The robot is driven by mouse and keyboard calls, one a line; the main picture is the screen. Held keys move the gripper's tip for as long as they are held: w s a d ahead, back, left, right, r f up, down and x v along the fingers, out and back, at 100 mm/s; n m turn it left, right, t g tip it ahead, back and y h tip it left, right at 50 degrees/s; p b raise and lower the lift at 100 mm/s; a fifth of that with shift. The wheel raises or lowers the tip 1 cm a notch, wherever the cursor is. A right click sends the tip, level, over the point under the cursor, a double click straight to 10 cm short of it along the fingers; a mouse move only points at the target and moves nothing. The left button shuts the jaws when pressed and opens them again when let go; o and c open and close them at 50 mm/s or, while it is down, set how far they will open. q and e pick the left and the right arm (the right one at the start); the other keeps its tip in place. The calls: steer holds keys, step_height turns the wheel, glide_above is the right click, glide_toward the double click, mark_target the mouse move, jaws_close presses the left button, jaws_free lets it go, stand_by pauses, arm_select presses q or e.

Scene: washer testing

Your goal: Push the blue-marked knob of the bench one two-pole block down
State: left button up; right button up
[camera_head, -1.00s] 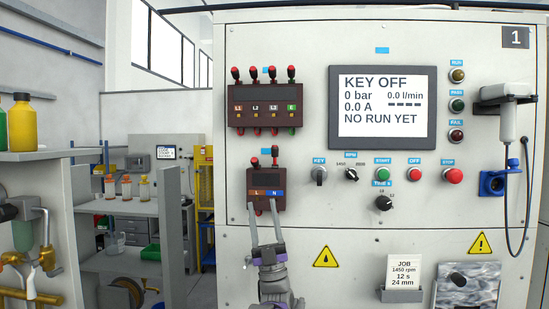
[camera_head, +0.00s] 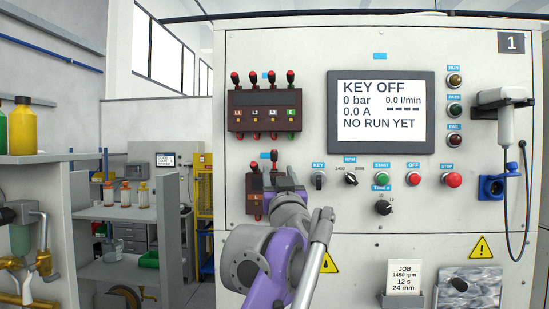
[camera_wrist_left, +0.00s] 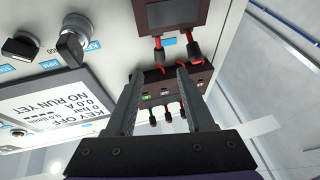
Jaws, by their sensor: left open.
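The bench one two-pole block (camera_head: 254,183) is a dark brown box low on the panel's left side, its right part hidden behind my left arm. Its right knob (camera_head: 275,158), red-topped, stands higher than its left knob (camera_head: 254,168). The blue mark is hidden now. My left gripper (camera_head: 284,180) is in front of the block's right side. In the left wrist view, upside down, the open fingers (camera_wrist_left: 160,73) point toward the two-pole block (camera_wrist_left: 172,12) and the right knob (camera_wrist_left: 159,50) appears between their tips. Contact cannot be told. My right gripper is out of view.
The four-pole block (camera_head: 265,110) with several red knobs is just above. The screen (camera_head: 381,112) reads KEY OFF. The key switch (camera_head: 318,180) and other buttons are right of the arm. Shelves with bottles stand at left.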

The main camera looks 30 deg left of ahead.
mark_target(275, 157)
arm_select(q)
steer(key=p+x, duration=0.2)
steer(key=x, duration=0.5)
steer(key=shift+w+a+r, duration=0.2)
steer(key=shift+w+r, duration=0.05)
steer(key=shift+r, duration=0.05)
steer(key=shift+w+a, duration=0.3)
steer(key=shift+w, duration=0.1)
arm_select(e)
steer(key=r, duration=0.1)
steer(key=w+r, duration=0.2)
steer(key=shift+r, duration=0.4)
arm_select(q)
steer(key=shift+s, duration=0.1)
steer(key=shift+c, duration=0.8)
jaws_close()
